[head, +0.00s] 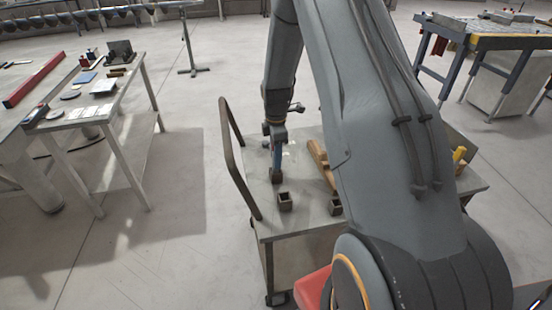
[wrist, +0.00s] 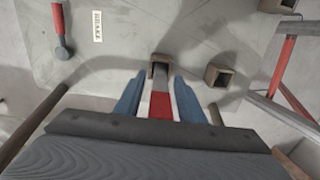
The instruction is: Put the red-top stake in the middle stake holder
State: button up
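My gripper (wrist: 159,88) is pointed down over the cart, its two blue fingers either side of the red-top stake (wrist: 160,104). The fingers look closed on the stake's sides. The red part is nearest the wrist camera; the grey end points away, lined up with a square stake holder (wrist: 159,58). I cannot tell whether the end is inside it or above it. Another stake holder (wrist: 219,75) stands open to the right in the wrist view. The head view shows two holders, one (head: 285,202) near my gripper (head: 277,176) and another (head: 335,206) beside my arm.
The holders are on a grey cart (head: 268,226) with a curved handrail (head: 238,160) at its left. A wooden piece (head: 321,160) lies on the cart, partly hidden by my arm. A side table (head: 85,112) stands left, with open floor between.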

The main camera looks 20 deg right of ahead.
notch_tip(320, 180, up, 10)
jog(key=b, duration=0.3)
jog(key=shift+r, duration=0.55)
jog(key=shift+s+a+r, duration=0.15)
jog(key=s+a+m, duration=0.4)
jog(key=s+m, duration=0.1)
jog(key=s, duration=0.2)
jog(key=s+a+r+m, duration=0.1)
jog(key=s+a+m, duration=0.3)
jog(key=s, duration=0.4)
jog(key=s+a+r+m+t, duration=0.1)
jog(key=s+a+m, duration=0.3)
jog(key=s+m, duration=0.2)
jog(key=shift+s+r+m, duration=0.15)
jog(key=shift+s+m, duration=0.25)
jog(key=shift+s, duration=0.85)
